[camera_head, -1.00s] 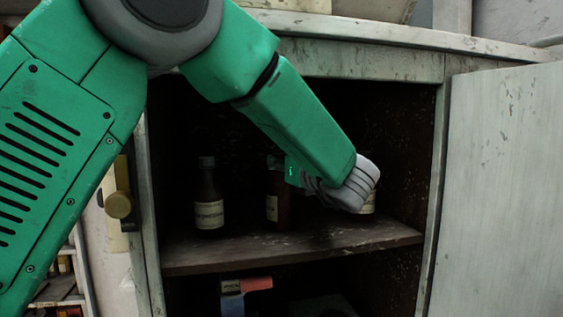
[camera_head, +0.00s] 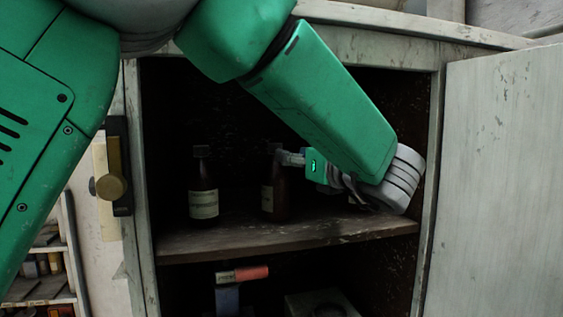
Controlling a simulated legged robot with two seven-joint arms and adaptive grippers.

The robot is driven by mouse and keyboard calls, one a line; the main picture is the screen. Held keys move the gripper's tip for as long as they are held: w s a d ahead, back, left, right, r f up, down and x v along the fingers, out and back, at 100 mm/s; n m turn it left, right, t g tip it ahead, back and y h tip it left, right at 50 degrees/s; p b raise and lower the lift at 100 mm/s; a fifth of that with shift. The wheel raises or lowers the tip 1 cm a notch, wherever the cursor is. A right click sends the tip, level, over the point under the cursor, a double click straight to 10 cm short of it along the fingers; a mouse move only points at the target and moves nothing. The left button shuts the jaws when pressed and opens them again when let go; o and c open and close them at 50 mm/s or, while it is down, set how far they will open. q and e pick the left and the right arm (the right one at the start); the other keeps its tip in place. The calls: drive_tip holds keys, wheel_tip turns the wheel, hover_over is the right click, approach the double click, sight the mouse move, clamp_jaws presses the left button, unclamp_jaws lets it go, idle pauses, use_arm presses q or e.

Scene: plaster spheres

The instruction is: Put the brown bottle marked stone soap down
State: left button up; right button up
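Two brown bottles stand on the cabinet's upper shelf. The left brown bottle (camera_head: 203,190) has a pale label too small to read. The middle brown bottle (camera_head: 270,188) has a pale label partly turned to the left, also unreadable, so I cannot tell which one is marked stone soap. My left gripper (camera_head: 288,158) reaches in from the right, with a finger at the neck of the middle bottle. Whether it grips the neck or only overlaps it in view is unclear. My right gripper is not in view.
The wooden shelf (camera_head: 330,233) has clear room at its front edge. A pale cabinet door (camera_head: 505,190) stands open at the right. Below are a red-ended item (camera_head: 250,273) and a box (camera_head: 322,303). A brass knob (camera_head: 111,187) is at the left.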

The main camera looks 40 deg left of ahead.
use_arm(q)
drive_tip(key=v, duration=0.4)
drive_tip(key=shift+w+b, duration=0.1)
drive_tip(key=shift+b, duration=0.3)
drive_tip(key=shift+a, duration=0.2)
